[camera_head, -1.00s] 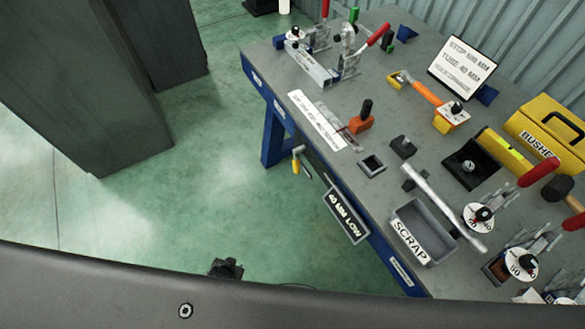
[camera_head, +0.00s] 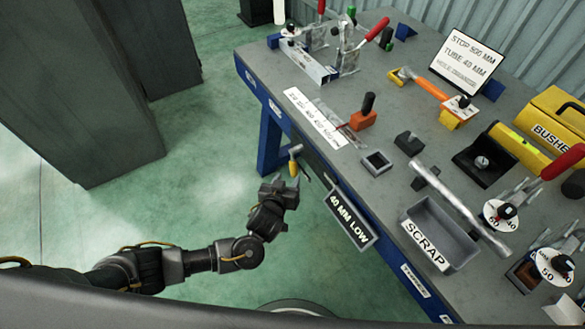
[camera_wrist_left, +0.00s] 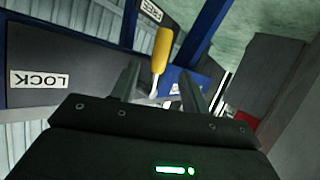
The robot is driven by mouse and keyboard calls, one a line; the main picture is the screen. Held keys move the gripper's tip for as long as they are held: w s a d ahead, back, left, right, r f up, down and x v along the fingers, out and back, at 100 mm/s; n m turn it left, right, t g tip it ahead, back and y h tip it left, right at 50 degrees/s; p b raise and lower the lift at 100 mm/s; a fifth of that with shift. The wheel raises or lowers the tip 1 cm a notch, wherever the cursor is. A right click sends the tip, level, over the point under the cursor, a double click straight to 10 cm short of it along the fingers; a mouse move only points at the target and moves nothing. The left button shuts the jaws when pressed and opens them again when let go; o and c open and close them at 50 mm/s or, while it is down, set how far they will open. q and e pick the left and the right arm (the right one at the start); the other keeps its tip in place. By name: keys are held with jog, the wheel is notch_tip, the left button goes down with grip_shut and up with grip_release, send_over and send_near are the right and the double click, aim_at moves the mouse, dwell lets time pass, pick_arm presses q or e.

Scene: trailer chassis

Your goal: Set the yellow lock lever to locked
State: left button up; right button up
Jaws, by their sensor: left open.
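The yellow lock lever (camera_head: 293,167) hangs below the front edge of the workbench, its yellow grip under a pale metal shank. My left gripper (camera_head: 289,184) is open just below and beside it. In the left wrist view, the yellow lever (camera_wrist_left: 162,48) shows between the two spread fingers of my left gripper (camera_wrist_left: 159,70), with its metal end low between them. I cannot tell whether either finger touches it. A white LOCK label (camera_wrist_left: 38,80) appears upside down on a dark plate to the left. My right gripper is not in view.
The blue-edged workbench (camera_head: 390,215) carries clamps, a SCRAP bin (camera_head: 437,236), a yellow BUSHES box (camera_head: 545,128) and signs. The green floor (camera_head: 195,200) in front is mostly clear.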

aim_at(293, 170)
pick_arm(q)
jog(key=x, duration=0.8)
jog(key=shift+f+b, duration=0.1)
jog(key=shift+b, duration=0.3)
grip_shut()
jog(key=shift+d, duration=0.1)
